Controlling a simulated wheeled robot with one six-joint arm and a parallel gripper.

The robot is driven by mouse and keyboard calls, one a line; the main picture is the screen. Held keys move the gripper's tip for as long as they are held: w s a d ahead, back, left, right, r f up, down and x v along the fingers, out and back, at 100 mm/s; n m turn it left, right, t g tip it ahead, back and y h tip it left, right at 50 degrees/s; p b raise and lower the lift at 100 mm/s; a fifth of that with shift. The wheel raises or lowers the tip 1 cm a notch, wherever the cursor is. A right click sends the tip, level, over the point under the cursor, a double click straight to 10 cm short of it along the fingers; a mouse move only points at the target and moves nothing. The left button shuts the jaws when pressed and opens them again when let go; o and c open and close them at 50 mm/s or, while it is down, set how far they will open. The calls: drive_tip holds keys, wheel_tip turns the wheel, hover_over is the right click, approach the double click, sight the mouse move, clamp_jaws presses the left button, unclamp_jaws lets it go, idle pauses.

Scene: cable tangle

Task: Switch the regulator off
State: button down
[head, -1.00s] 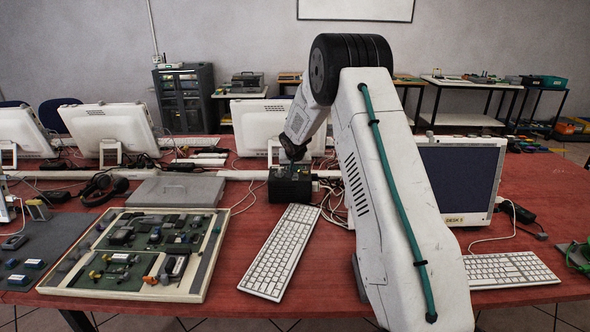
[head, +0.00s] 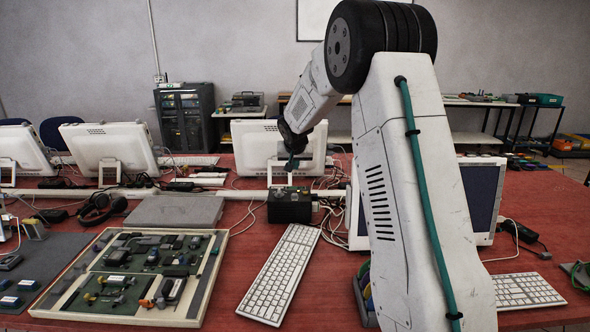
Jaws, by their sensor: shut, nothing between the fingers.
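The regulator seems to be the small black box (head: 289,207) with a ribbed front, standing on the red table behind the white keyboard. Its top face looks dark greenish; any switch on it is too small to make out. My gripper (head: 291,165) is shut and empty. It points down above the box, with a visible gap between its tips and the box top.
A white keyboard (head: 280,273) lies in front of the box. A framed circuit board (head: 205,285) and a grey flat case (head: 176,210) are to the left. Monitors stand behind (head: 262,148) and to the right (head: 484,193). Loose cables run beside the box.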

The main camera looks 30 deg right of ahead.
drive_tip(key=shift+s+a, duration=0.35)
drive_tip(key=shift+s, duration=0.15)
hover_over(295, 195)
wheel_tip(295, 195, down, 8)
drive_tip(key=shift+s+a+r, duration=0.1)
drive_tip(key=shift+s+a, duration=0.05)
wheel_tip(295, 195, down, 3)
drive_tip(key=shift+f, duration=0.15)
drive_tip(key=shift+s+a+f, duration=0.1)
drive_tip(key=shift+f, duration=0.35)
